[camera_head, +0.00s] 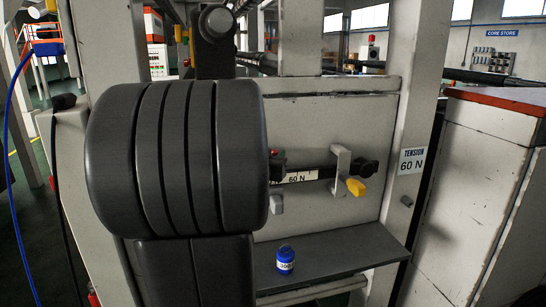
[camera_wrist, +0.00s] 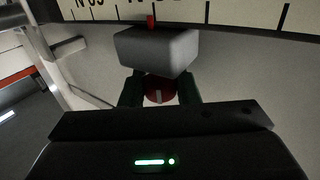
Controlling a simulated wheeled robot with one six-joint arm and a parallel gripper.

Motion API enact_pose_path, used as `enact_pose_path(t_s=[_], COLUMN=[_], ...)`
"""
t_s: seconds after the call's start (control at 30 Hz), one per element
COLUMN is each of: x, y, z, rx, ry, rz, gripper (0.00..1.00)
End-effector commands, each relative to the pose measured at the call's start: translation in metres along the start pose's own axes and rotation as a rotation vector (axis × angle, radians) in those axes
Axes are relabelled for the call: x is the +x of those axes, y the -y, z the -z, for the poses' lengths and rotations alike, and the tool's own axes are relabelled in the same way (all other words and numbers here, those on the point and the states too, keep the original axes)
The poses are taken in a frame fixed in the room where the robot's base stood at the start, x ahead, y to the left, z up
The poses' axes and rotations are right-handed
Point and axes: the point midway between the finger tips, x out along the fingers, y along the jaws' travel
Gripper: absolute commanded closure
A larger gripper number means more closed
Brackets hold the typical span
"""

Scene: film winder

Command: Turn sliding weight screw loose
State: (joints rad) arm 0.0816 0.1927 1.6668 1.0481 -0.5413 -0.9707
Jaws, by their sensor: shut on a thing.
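In the wrist view the sliding weight is a pale grey block (camera_wrist: 157,50) with a small red pointer at the printed scale (camera_wrist: 230,14). The scale's lettering appears upside down there. The screw is a round red knob (camera_wrist: 158,94) with a pale mark, beside the block. My gripper (camera_wrist: 160,88) is shut on it, with one dark green finger on each side. In the head view my arm hides most of the gripper and the weight. Only the right part of the scale (camera_head: 297,177), reading 60 N, shows past it, with a bit of red just above.
A yellow-tipped lever (camera_head: 356,187) and a dark knob (camera_head: 368,168) are right of the scale. A blue cylinder (camera_head: 286,259) stands on the grey shelf (camera_head: 345,255) below. A frame post with a "TENSION 60 N" sign (camera_head: 412,160) and a pale cabinet (camera_head: 470,190) bound the right side.

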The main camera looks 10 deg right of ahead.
Motion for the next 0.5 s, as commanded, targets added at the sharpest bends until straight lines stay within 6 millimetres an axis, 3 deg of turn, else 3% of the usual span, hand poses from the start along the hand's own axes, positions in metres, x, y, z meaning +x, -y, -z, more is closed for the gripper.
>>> enact_pose_path(t_s=[0.3,0.33,0.5], x=[0.0,0.0,0.0], y=[0.0002,0.0002,0.0001], z=[0.0011,0.0011,0.0007], rx=[0.0,0.0,0.0], ry=[-0.001,-0.001,-0.001], rz=[0.006,0.006,0.005], gripper=[0.94,0.66,0.64])
